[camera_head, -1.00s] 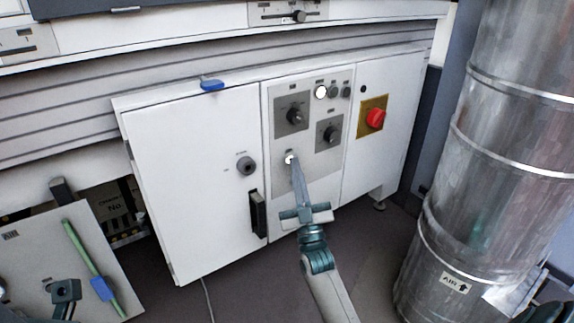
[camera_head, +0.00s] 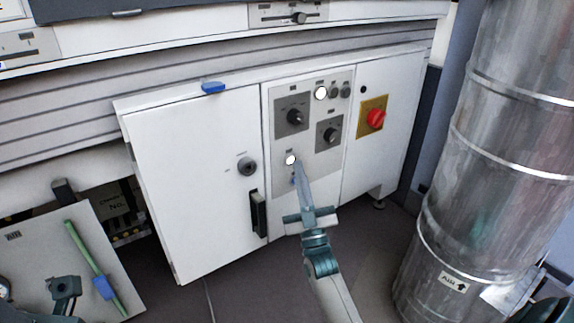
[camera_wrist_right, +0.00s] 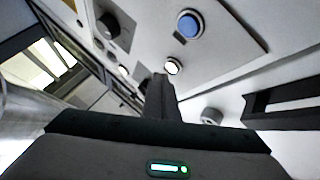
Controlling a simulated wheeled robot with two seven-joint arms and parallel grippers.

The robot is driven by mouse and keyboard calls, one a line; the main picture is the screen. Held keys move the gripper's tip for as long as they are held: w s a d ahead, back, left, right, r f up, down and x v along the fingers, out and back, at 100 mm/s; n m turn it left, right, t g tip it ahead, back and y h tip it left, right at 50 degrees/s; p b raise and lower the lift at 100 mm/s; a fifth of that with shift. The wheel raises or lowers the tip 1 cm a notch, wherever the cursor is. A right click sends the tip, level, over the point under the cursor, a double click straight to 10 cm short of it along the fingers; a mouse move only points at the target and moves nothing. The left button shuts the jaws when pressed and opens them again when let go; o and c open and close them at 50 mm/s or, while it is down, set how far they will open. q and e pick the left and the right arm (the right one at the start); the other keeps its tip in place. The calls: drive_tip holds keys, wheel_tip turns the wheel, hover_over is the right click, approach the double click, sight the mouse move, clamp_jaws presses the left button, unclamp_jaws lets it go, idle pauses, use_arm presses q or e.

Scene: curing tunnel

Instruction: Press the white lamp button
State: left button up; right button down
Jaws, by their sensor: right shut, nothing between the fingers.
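The white lamp button (camera_head: 291,160) glows on the lower part of the grey control panel, on the front of the white cabinet. It also shows lit in the right wrist view (camera_wrist_right: 172,66), just past the fingertips. My right gripper (camera_head: 301,166) is shut and empty. Its tip is close to the button, at its lower right in the head view, and leaves the button face uncovered. I cannot tell whether they touch. A blue button (camera_wrist_right: 190,24) sits beside the white one and is partly hidden by my fingers in the head view. I make out no left fingertips.
Above the button are two black rotary knobs (camera_head: 293,116) and a row of round lamps with one lit white lamp (camera_head: 320,92). A red switch (camera_head: 375,118) is to the right, a black door handle (camera_head: 258,213) to the left. A metal duct (camera_head: 500,150) stands at right.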

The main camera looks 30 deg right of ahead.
drive_tip(key=shift+s+d+p, duration=0.2)
drive_tip(key=shift+s+p, duration=1.05)
drive_tip(key=shift+s, duration=1.25)
